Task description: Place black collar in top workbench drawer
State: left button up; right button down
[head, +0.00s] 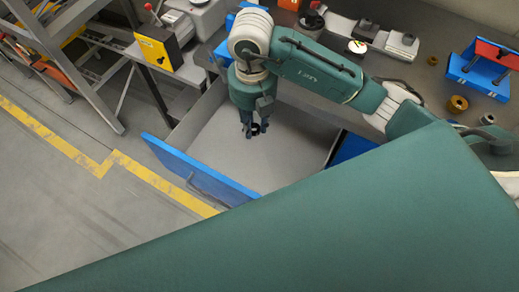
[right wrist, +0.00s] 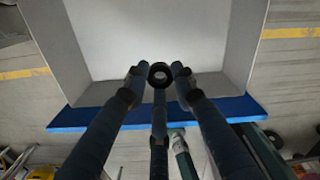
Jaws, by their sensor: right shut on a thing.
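The black collar (right wrist: 160,75) is a small dark ring with a hole through its middle. My right gripper (right wrist: 158,78) is shut on it, with the fingers around its edge. In the head view my right gripper (head: 254,130) points down over the open workbench drawer (head: 225,152), and the collar (head: 256,128) shows dark between its fingertips. The drawer has a blue front (head: 195,172) with a handle and a bare, pale inside. The collar's exact height above the drawer floor is hard to tell. My left gripper is not in view.
The workbench top behind holds a blue stand with a red part (head: 484,66), brass rings (head: 457,104) and other small parts. A yellow control box (head: 158,47) and metal frame stand at left. Yellow floor lines run past the drawer front.

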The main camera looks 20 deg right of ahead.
notch_tip(320, 180, down, 4)
jog(key=m, duration=1.1)
send_over(256, 170)
notch_tip(256, 170, down, 16)
jog(key=shift+r, duration=0.1)
jog(key=shift+f, duration=2.6)
pick_arm(q)
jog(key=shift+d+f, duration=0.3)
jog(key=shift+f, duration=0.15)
jog(key=shift+b, duration=0.3)
pick_arm(e)
jog(key=shift+f, duration=0.15)
jog(key=c, duration=1.4)
grip_release()
jog(key=shift+c, duration=0.2)
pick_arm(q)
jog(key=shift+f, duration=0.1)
